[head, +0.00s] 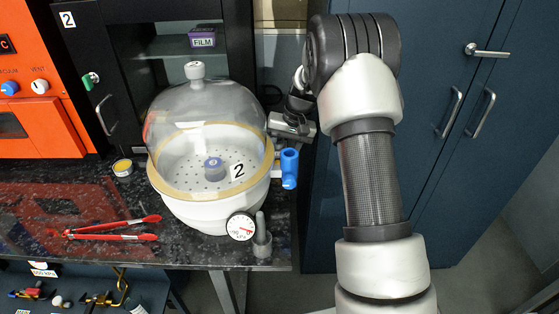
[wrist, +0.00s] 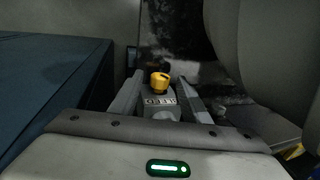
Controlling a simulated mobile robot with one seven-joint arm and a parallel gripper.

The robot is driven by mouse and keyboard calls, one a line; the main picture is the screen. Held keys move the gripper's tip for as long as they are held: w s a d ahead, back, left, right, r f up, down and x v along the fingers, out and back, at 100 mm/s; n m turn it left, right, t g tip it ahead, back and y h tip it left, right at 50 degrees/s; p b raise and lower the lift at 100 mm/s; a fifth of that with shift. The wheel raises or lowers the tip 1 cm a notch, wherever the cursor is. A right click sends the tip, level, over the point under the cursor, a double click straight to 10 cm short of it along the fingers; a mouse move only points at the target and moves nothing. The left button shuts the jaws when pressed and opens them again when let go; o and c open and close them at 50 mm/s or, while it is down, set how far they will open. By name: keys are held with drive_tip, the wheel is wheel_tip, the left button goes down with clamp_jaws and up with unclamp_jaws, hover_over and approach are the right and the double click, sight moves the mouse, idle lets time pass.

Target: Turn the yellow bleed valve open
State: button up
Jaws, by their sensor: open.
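The yellow bleed valve (wrist: 159,82) shows in the wrist view as a small yellow knob above a grey block with a printed label, which seems to read OPEN upside down. My gripper (wrist: 158,88) is open, with one finger on each side of the knob and block. A gap shows on both sides, so I see no grip on the knob. In the head view my gripper (head: 290,126) is behind the right side of the glass desiccator (head: 210,190), and the yellow valve is hidden there.
A blue stopcock (head: 289,168) sticks out from the desiccator's right side, close to my gripper. A pressure gauge (head: 241,226) is at its front. Red-handled tongs (head: 105,229) and a small tin (head: 122,167) lie on the dark bench. Blue cabinets (head: 440,110) stand at right.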

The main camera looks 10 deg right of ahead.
drive_tip(key=p+v, duration=0.2)
drive_tip(key=v, duration=1)
